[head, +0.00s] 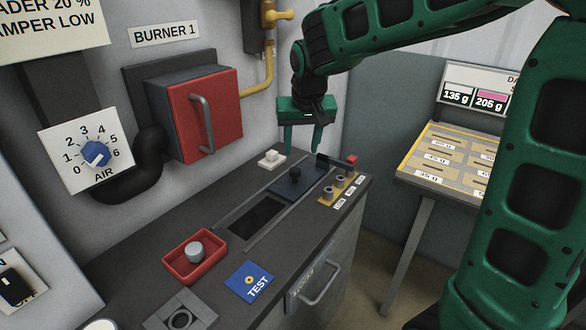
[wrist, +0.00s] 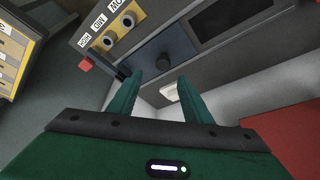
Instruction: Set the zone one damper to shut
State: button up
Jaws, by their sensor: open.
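No label reading zone one is legible, so I cannot tell which part is its damper. My gripper (head: 303,150) is open and empty, pointing down above the plate's far end. Its fingers show apart in the wrist view (wrist: 160,78).
A yellow panel with several grey knobs (head: 339,186) stands beside the slot. The red burner door (head: 207,115), blue air dial (head: 95,154), red tray (head: 191,271) and blue test card (head: 249,283) are left of my gripper.

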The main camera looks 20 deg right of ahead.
aim_at(295, 170)
jog(key=x, duration=1)
jog(key=shift+w+a+f, duration=0.35)
jog(key=shift+w, duration=0.05)
grip_shut()
